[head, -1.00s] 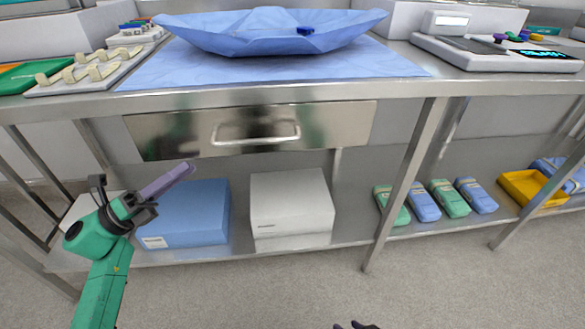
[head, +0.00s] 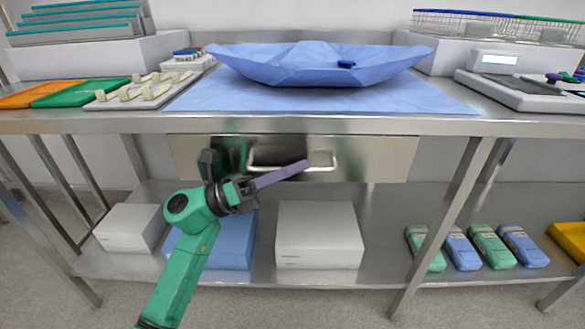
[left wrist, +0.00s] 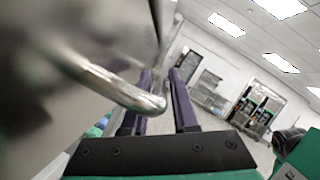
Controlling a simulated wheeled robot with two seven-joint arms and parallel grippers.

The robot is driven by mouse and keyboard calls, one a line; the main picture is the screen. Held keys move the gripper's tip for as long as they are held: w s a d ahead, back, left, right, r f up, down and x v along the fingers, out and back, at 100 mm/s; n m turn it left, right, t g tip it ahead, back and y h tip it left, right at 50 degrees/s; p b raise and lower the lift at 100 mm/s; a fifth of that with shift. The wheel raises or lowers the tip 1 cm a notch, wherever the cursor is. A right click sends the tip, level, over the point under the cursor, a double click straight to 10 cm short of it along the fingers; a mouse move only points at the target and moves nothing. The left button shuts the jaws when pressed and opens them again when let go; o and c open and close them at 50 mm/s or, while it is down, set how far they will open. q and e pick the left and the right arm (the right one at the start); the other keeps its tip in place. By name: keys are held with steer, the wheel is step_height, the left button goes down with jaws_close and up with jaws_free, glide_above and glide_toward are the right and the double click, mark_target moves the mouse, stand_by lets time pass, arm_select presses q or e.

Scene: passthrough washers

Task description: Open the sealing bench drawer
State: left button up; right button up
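The sealing bench drawer (head: 375,160) is a steel front under the bench top, and it looks shut. Its handle (head: 326,168) is a horizontal metal bar. My left gripper (head: 302,166) is in front of the handle in the head view, with its purple fingers pointing right and hiding part of the bar. In the left wrist view, the fingers of my left gripper (left wrist: 162,90) stand apart. The curved end of the handle (left wrist: 135,95) crosses the left finger and reaches toward the gap. I cannot tell whether the bar lies between the fingers. My right gripper is not in view.
The bench top (head: 140,122) carries a blue wrapped bowl shape (head: 310,65), trays and a device (head: 520,90). On the lower shelf stand a white box (head: 320,235), a blue box (head: 235,245) and several small packs (head: 462,250). Bench legs (head: 450,215) flank the space under the drawer.

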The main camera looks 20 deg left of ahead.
arm_select(q)
jaws_close()
stand_by(1.4)
